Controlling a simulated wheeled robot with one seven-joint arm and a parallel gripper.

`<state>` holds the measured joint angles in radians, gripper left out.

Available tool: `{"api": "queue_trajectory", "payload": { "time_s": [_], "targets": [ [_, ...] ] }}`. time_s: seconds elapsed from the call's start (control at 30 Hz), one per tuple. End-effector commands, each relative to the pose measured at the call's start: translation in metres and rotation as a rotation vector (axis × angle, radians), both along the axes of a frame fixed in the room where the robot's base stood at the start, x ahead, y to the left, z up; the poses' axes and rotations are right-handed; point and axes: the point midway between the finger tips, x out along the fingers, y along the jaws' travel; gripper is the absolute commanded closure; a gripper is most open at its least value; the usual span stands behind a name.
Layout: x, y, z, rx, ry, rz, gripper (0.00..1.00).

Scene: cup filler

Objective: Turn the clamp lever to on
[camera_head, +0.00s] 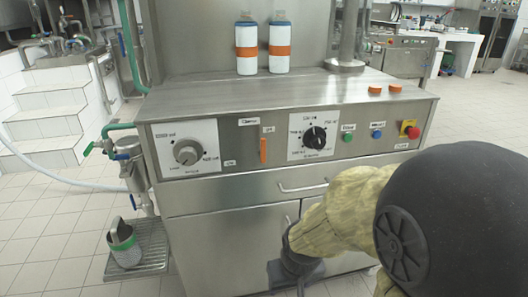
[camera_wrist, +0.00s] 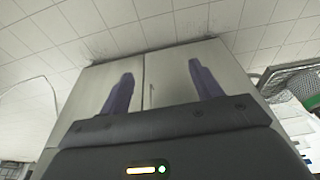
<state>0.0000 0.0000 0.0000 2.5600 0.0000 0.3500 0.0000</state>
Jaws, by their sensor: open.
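The clamp lever (camera_head: 263,150) is a small upright orange handle on the machine's front panel (camera_head: 232,165), in the head view. Small labels sit above, beside and to its left, too blurred to read surely. My gripper (camera_head: 297,284) is low in front of the cabinet doors, below and to the right of the lever and well apart from it. In the wrist view my gripper (camera_wrist: 158,70) shows two dark fingers spread wide with nothing between them. The lever is not in the wrist view.
A grey dial (camera_head: 187,152) is left of the lever and a black dial (camera_head: 314,136) right of it. Buttons and a red stop knob (camera_head: 410,129) are farther right. Two bottles (camera_head: 247,45) and orange caps (camera_head: 375,89) stand on top. A drawer handle (camera_head: 303,187) juts out below.

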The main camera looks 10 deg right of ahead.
Motion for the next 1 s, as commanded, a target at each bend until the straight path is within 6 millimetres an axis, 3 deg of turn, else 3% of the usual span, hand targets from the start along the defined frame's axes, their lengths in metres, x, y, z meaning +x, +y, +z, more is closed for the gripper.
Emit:
{"api": "queue_trajectory", "payload": {
  "time_s": [0.43,0.6,0.77,1.0],
  "targets": [
    [0.0,0.0,0.0,0.0,0.0,0.0,0.36],
    [0.006,0.0,0.002,0.0,-0.036,-0.001,0.65],
    [0.037,-0.001,0.016,-0.001,-0.222,-0.005,0.65],
    [0.098,-0.002,0.08,-0.002,-0.681,-0.01,0.65]
  ]
}}
